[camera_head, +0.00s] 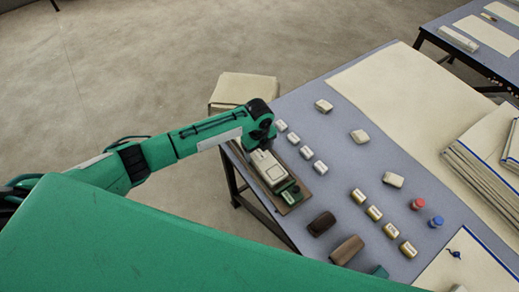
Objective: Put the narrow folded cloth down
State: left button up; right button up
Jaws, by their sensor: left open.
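My left gripper (289,192) is over the near-left edge of the blue-grey table (330,185), pointing down and to the right. Its jaws are open, though the gap is hard to make out from above. A narrow flat brown strip (297,207) shows beneath and beside it; I cannot tell whether it is the folded cloth or whether the jaws touch it. A large cream cloth (400,95) lies flat across the far part of the table. A stack of folded cream cloths (484,170) lies at the right. My right gripper cannot be made out.
Several small pale blocks (359,136) stand about the table's middle. Two dark brown rounded items (347,250) lie near its front edge. A red-capped (417,204) and a blue-capped jar (437,221) stand right of them. A blue-edged cream sheet (475,268) lies at lower right.

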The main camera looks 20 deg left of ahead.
aim_at(258, 151)
pick_arm(q)
notch_tip(258, 151, up, 12)
jog(key=shift+s+b, duration=0.15)
jog(key=shift+b, duration=0.3)
jog(key=shift+a+r, duration=0.1)
dwell(0.3)
